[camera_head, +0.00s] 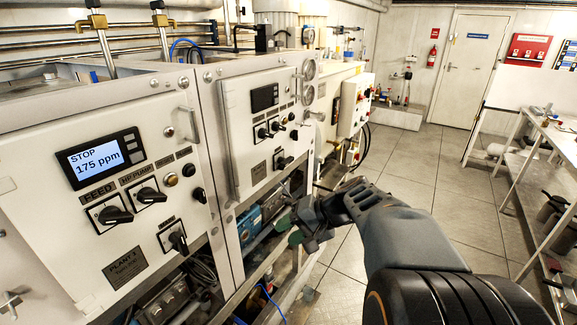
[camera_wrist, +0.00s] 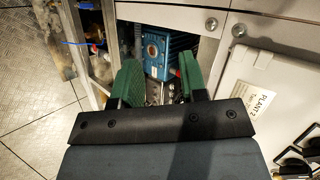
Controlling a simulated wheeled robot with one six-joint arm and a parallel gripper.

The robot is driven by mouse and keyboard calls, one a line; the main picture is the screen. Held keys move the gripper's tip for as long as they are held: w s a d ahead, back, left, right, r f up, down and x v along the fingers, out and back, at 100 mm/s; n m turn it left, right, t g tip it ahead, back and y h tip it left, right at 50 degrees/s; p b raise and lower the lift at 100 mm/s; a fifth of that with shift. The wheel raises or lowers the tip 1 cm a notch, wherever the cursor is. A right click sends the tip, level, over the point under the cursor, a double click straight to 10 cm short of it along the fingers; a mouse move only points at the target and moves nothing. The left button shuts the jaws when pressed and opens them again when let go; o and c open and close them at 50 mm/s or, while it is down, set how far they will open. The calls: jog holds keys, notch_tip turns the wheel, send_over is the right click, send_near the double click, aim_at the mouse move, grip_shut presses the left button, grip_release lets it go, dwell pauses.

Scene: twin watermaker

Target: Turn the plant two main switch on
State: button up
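The plant two panel (camera_head: 258,128) is the white cabinet front right of the plant one panel. A black rotary switch (camera_head: 284,162) sits low on it, right of a dark label; it is too small to read its position or name. In the wrist view a "PLANT 2" label (camera_wrist: 262,98) shows on the panel at the right, with black switches (camera_wrist: 308,137) cut off at the edge. My gripper (camera_head: 288,231) is below and in front of this panel, apart from it. In the wrist view my gripper (camera_wrist: 160,75) is open, its green fingers apart with nothing held between them.
The plant one panel (camera_head: 115,185) has a display reading "STOP 175 ppm" and several knobs. A blue device (camera_wrist: 155,52) stands in the open bay behind my fingers. Tiled floor (camera_head: 405,175) is free at right.

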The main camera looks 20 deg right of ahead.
jog(key=w+d+r+m+t+y, duration=0.2)
jog(key=w+d+r+m+t, duration=0.15)
jog(key=d, duration=0.35)
jog(key=t, duration=0.6)
send_near(289, 163)
jog(key=shift+m+h, duration=0.3)
jog(key=shift+m, duration=0.15)
jog(key=p+x, duration=0.1)
jog(key=x, duration=0.3)
jog(key=p+x, duration=0.1)
jog(key=x, duration=0.4)
jog(key=shift+a+r, duration=0.15)
jog(key=shift+r, duration=0.05)
grip_shut()
